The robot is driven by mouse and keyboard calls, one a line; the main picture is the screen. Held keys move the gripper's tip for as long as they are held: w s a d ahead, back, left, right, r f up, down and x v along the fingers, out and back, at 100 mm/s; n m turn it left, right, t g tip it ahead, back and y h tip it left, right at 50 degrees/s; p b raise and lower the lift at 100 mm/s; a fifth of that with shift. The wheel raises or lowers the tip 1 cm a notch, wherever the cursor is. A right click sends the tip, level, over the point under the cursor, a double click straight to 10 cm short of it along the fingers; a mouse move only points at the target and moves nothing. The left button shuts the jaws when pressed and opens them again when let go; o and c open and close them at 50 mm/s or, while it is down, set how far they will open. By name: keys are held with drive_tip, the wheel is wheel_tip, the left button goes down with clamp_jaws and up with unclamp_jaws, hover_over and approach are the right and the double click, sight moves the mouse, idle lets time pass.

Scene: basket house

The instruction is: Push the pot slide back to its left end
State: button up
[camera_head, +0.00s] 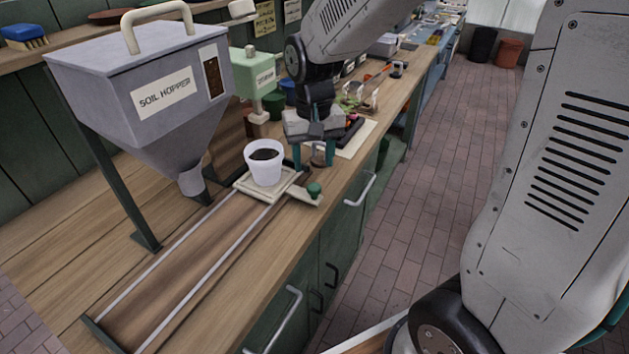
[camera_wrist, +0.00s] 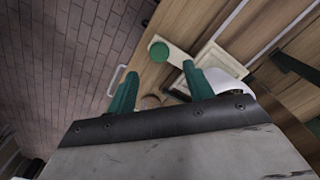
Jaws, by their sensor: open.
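The pot slide (camera_head: 245,184) is a cream square carriage at the right, far end of two pale rails. A white pot (camera_head: 264,172) with dark soil stands upright on it. A short arm with a green knob (camera_head: 314,188) sticks out from its front right side. My gripper (camera_head: 313,160) is open, pointing down just beyond the slide and pot, with the knob on the near side of its fingers. In the wrist view, the green knob (camera_wrist: 159,51) lies ahead of the open fingers (camera_wrist: 160,72), not between them. The slide (camera_wrist: 211,63) and part of the pot (camera_wrist: 224,80) show beside the right finger.
The rails (camera_head: 190,255) run clear to a dark end bar (camera_head: 102,336) at lower left. A grey soil hopper (camera_head: 140,90) on green legs stands behind them. A green dispenser (camera_head: 255,75) and a tray of small items (camera_head: 358,138) stand farther along the bench.

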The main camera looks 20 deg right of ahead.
sight(314, 186)
wheel_tip(314, 186, down, 7)
drive_tip(key=shift+r, duration=0.1)
idle(0.3)
clamp_jaws()
